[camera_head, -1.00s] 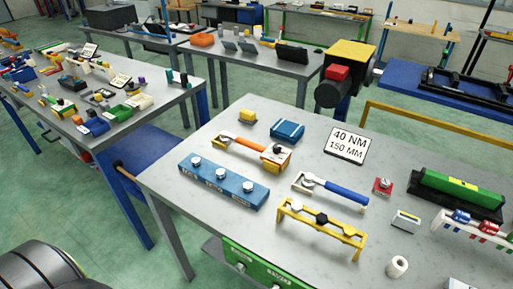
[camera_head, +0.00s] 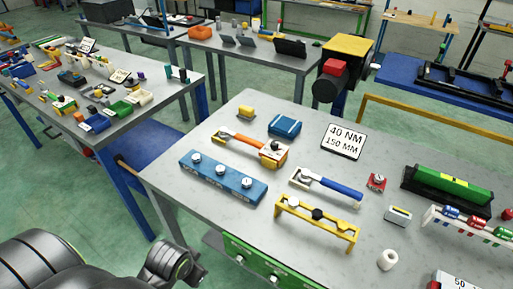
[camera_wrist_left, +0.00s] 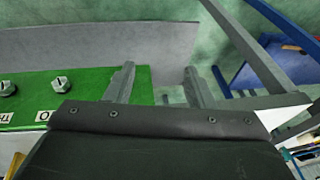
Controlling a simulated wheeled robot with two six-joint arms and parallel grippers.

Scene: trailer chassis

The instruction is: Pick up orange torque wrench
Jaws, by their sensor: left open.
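The orange torque wrench (camera_head: 240,141) lies on the grey workbench (camera_head: 300,155) in the head view. Its right end rests at a yellow block (camera_head: 275,155), behind the blue fixture with silver knobs (camera_head: 222,177). My left arm shows at the lower left of the head view, below and left of the bench, well apart from the wrench; its gripper is outside that view. In the left wrist view my left gripper (camera_wrist_left: 158,85) has its two fingers apart with nothing between them. The wrench is not in that view. My right gripper is not seen.
A blue-handled wrench (camera_head: 335,186) and a yellow rack (camera_head: 318,221) are right of the blue fixture. A sign (camera_head: 344,141) stands behind. A green panel (camera_wrist_left: 60,98) at the bench front is close to my left gripper. A second table (camera_head: 150,115) stands left.

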